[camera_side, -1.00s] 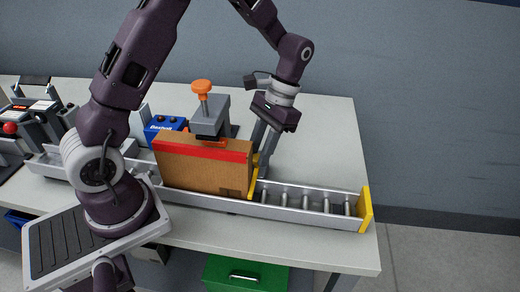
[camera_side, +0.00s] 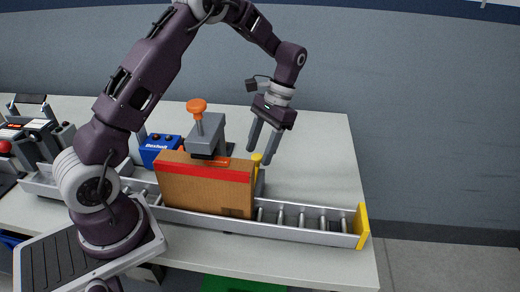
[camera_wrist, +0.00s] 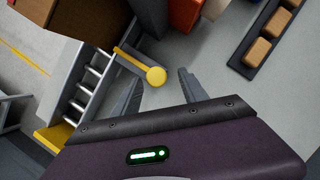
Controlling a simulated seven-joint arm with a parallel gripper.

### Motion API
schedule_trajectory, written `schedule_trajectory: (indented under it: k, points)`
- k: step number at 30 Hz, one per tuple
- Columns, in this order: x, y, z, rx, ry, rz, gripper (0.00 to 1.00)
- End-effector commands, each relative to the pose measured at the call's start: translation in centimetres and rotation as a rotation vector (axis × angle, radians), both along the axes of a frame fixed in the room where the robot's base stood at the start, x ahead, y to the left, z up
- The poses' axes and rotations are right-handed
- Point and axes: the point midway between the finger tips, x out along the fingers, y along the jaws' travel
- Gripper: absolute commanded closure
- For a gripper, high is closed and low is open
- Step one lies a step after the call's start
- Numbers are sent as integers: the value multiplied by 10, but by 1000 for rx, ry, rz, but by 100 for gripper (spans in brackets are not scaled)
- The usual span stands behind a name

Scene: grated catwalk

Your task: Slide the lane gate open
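The lane is a grey roller conveyor (camera_side: 306,231) along the table; its rollers also show in the wrist view (camera_wrist: 90,82). The lane gate is a yellow bar with a round knob (camera_side: 257,157) at the lane's back side, beside the right end of a cardboard box (camera_side: 204,190). In the wrist view the gate bar (camera_wrist: 129,60) sticks out sideways from the lane's rail, its knob (camera_wrist: 156,76) outermost. The box hides part of the gate in the side view. My gripper (camera_side: 262,154) is open and empty above the knob, fingers apart, apparently not touching it.
A blue case (camera_side: 159,148) sits behind the lane. A yellow end stop (camera_side: 362,226) closes the lane's right end.

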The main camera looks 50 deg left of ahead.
Motion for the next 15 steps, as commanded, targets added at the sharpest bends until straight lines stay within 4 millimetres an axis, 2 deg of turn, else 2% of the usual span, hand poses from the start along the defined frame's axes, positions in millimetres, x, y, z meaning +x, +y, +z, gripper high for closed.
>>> schedule_trajectory:
  k: [8, 15]
  points:
    - [2, -1, 5, -1, 2, -1, 50]
    - [21, -1, 50, -1, -1, -1, 50]
